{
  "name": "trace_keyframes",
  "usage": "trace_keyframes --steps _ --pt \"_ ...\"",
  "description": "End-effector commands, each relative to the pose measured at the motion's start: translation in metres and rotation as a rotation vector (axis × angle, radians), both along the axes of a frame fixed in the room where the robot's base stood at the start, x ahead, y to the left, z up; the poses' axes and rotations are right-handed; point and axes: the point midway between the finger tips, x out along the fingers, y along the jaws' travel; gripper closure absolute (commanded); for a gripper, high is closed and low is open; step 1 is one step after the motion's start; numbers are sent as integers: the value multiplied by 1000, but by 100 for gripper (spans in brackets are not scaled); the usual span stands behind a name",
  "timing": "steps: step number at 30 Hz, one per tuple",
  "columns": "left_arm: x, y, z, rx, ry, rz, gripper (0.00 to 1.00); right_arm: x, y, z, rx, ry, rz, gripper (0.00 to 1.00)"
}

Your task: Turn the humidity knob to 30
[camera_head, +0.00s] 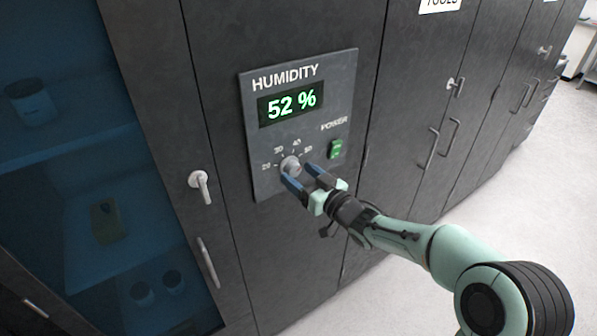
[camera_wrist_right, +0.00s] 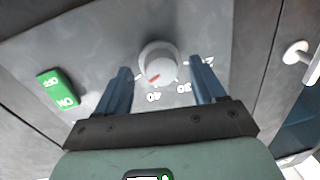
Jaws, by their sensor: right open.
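The humidity knob (camera_head: 290,164) is a round light-grey dial on the grey humidity panel (camera_head: 345,85). Numbers 20 to 50 are arced above it. In the right wrist view the knob (camera_wrist_right: 159,62) bears a red mark pointing to the lower left, between the 40 label and the left finger. The 30 label (camera_wrist_right: 184,88) lies to its lower right. The display (camera_head: 291,103) reads 52 % in green. My right gripper (camera_head: 297,171) is open at the knob, one finger on each side, with gaps visible in the wrist view. My left gripper is not in view.
A green power switch (camera_head: 335,149) sits right of the knob; it also shows in the wrist view (camera_wrist_right: 57,90). A cabinet handle (camera_head: 200,185) sticks out left of the panel. A blue-tinted glass cabinet (camera_head: 70,180) stands further left. Open floor (camera_head: 490,185) lies to the right.

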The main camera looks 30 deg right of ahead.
Motion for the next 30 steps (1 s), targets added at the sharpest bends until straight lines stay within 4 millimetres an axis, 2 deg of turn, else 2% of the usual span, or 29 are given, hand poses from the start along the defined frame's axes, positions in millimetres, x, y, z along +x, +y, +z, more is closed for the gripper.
trace_keyframes --steps 4,13,18,30 --pt "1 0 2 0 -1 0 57 10 2 0 1 0 0 31" --pt "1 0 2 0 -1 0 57 12 2 0 0 0 0 31" --pt "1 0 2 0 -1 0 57 12 2 0 0 0 0 86" --pt "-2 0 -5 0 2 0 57 11 3 -1 -55 -6 2 85"
